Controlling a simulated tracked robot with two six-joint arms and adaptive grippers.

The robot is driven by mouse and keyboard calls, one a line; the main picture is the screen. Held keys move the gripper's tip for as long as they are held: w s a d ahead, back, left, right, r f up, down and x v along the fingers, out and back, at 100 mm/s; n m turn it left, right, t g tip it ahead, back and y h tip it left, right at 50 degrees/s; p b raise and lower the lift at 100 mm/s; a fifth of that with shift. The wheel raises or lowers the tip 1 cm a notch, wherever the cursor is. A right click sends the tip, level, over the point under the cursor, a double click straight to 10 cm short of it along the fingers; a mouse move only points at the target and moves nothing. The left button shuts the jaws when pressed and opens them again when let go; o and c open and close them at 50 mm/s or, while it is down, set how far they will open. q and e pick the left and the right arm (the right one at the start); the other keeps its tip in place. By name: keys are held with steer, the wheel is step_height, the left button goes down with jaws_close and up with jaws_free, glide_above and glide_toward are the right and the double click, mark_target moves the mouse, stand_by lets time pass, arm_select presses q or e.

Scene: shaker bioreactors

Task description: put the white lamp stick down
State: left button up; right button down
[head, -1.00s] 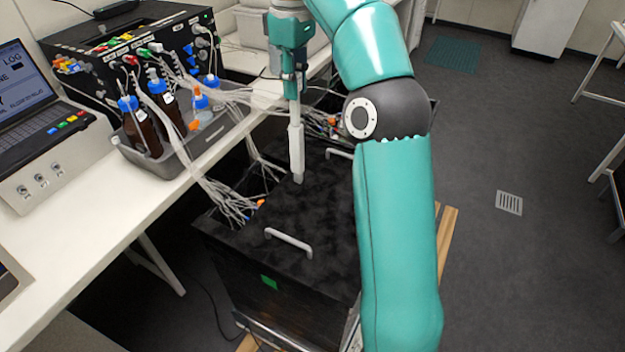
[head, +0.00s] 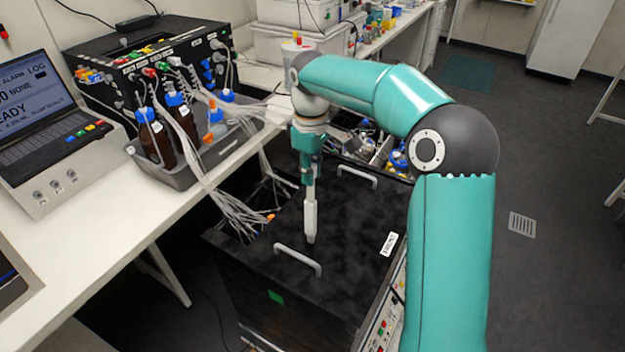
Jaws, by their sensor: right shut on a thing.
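The white lamp stick (head: 310,215) is upright in my right gripper (head: 308,178), which is shut on its upper part. Its lower end shows against the black lid (head: 345,225) of the shaker box, near the lid's front handle (head: 298,260). I cannot tell whether the tip touches the lid. The gripper's fingers are small in the picture. My left gripper is not in view.
A rear handle (head: 357,176) and a white label (head: 389,244) are on the lid. Left of the box, a bench (head: 95,235) carries a laptop-like console (head: 45,125) and a grey tray (head: 185,178) of bottles. Tubes (head: 215,190) hang between bench and box.

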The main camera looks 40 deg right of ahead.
step_height(320, 180, down, 2)
steer(key=shift+d+f, duration=0.1)
steer(key=shift+f, duration=0.1)
steer(key=c, duration=1.1)
jaws_free()
steer(key=shift+f, duration=0.1)
